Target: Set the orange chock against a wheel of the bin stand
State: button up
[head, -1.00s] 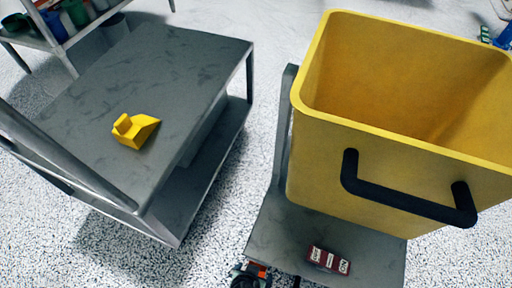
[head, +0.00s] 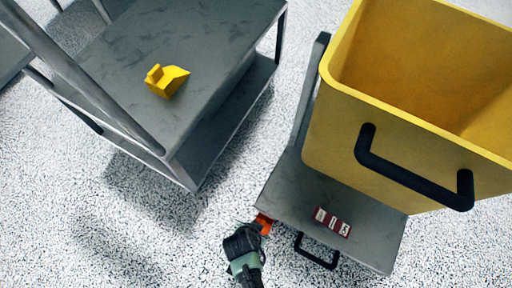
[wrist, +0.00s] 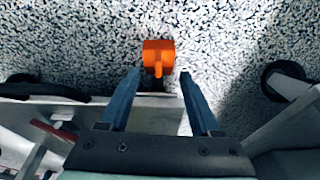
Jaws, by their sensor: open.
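The orange chock (head: 264,224) is at the left front corner of the bin stand (head: 285,200), partly hidden by my gripper (head: 252,230) in the head view. In the wrist view the chock (wrist: 158,57) sits on the speckled floor, just beyond and between the fingertips of my open gripper (wrist: 160,78). The fingers do not close on it. A dark part shows right beside the chock under the stand's edge; I cannot tell whether it is a wheel or whether they touch. A dark round part, apparently a wheel (wrist: 283,75), shows at the right.
A yellow bin (head: 400,150) with a black handle stands on the stand, beside a red numbered label (head: 332,222). A black loop (head: 316,253) juts from the stand's front. A grey cart (head: 215,60) at left carries a yellow wedge (head: 167,80). The floor at front left is clear.

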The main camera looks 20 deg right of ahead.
jog(key=a, duration=0.1)
jog(key=a+f+m+g+y, duration=0.1)
jog(key=a+y, duration=0.1)
jog(key=a, duration=0.1)
jog(key=shift+s+f+m+g, duration=0.25)
jog(key=shift+s+m+g, duration=0.05)
jog(key=shift+m+g, duration=0.1)
jog(key=c, duration=0.7)
jog(key=shift+f+b, duration=0.3)
jog(key=shift+b, duration=0.1)
grip_shut()
notch_tip(320, 180, down, 9)
jog(key=b, duration=0.7)
jog(key=shift+b, duration=0.3)
jog(key=shift+w+d+f+b, duration=0.15)
jog(key=shift+w+d+b, duration=0.15)
jog(key=shift+d+b, duration=0.3)
jog(key=shift+w+d+f+b, duration=0.15)
jog(key=shift+w+d+b, duration=0.1)
jog(key=shift+d+b, duration=0.3)
jog(key=shift+w+d+r, duration=0.25)
jog(key=shift+d, duration=0.4)
